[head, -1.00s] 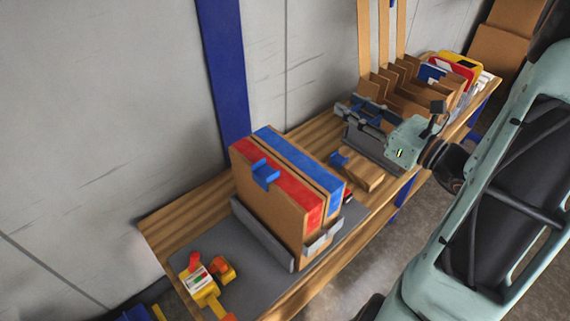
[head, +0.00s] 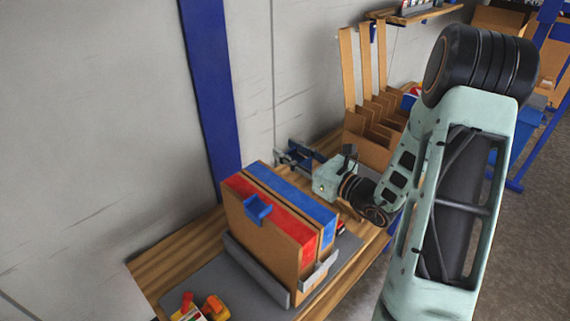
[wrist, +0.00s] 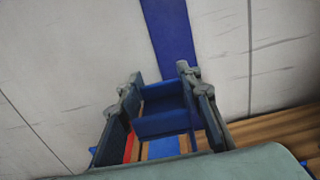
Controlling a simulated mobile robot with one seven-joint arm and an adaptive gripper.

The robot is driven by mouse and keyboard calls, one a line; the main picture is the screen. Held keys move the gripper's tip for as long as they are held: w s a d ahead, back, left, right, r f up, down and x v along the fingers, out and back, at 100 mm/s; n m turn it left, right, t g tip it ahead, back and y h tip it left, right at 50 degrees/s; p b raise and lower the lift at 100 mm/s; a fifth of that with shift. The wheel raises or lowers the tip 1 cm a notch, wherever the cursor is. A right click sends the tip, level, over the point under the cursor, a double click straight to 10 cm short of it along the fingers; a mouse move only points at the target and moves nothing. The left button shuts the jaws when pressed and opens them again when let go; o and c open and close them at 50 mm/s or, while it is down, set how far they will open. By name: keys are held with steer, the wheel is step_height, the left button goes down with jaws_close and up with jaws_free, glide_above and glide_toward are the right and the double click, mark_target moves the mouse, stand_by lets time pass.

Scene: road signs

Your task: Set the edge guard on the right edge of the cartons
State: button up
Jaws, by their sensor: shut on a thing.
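Two tall brown cartons (head: 262,242) stand side by side, one with red tape on top and one with blue. A blue edge guard (head: 258,209) sits on the top edge of the red-taped carton, on its left side. My gripper (head: 298,157) is beyond the cartons and higher, apart from them in the head view. In the wrist view my gripper (wrist: 160,88) is shut on another blue edge guard (wrist: 162,118), held between its two fingers. The red and blue tapes show below and behind this guard. The cartons' right edge is partly hidden in the head view.
A grey holder (head: 257,269) surrounds the cartons' base on the wooden table (head: 165,257). A yellow and red tool (head: 200,308) lies at the front left. A brown slotted rack (head: 372,140) stands behind my arm. A grey wall with a blue post (head: 210,90) backs the table.

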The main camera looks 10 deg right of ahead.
steer(key=shift+w+a+f, duration=0.25)
steer(key=shift+a+f, duration=0.05)
steer(key=shift+f, duration=0.15)
steer(key=shift+w+a+f, duration=0.25)
steer(key=shift+f, duration=1.75)
steer(key=shift+f+b, duration=0.55)
steer(key=shift+b, duration=0.1)
steer(key=shift+f, duration=0.1)
steer(key=o, duration=1.2)
steer(key=shift+c, duration=0.2)
steer(key=shift+r, duration=0.2)
